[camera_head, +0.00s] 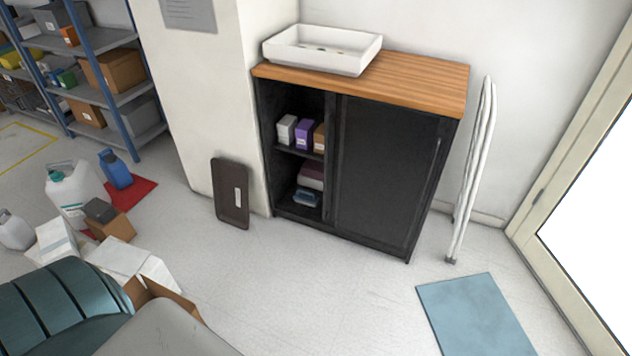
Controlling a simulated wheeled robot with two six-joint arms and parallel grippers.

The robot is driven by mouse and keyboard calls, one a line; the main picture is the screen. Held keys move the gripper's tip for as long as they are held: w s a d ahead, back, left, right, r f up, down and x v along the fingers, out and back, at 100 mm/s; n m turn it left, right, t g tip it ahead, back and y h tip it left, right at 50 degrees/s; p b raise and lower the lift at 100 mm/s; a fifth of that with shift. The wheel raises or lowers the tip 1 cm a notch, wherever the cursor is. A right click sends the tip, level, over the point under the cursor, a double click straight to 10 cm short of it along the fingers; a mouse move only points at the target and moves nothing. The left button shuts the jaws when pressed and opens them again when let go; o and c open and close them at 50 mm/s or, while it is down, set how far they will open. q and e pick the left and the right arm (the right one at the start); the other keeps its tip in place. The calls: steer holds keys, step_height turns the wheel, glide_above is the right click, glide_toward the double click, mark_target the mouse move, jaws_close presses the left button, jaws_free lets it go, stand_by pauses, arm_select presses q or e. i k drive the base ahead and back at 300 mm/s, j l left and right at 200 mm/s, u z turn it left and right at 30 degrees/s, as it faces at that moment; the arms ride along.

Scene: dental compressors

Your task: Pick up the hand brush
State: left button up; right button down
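I cannot make out a hand brush anywhere in the head view. A white tray-like basin (322,51) stands on the wooden top of a black cabinet (385,175), with a few small dark or greenish marks or items inside, too small to identify. The cabinet's left side is open and shows boxes on its shelves; its right side is covered by a black door. Neither of my grippers is in view.
A dark tray-like panel (231,194) leans by the wall. A folded white frame (472,170) leans right of the cabinet. A blue mat (478,315) lies on the floor. Boxes and a white jug (75,193) crowd the left. The floor before the cabinet is clear.

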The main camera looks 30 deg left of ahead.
mark_target(302, 196)
steer(key=i+j+z, duration=0.15)
steer(key=i+j, duration=1.45)
steer(key=j, duration=0.1)
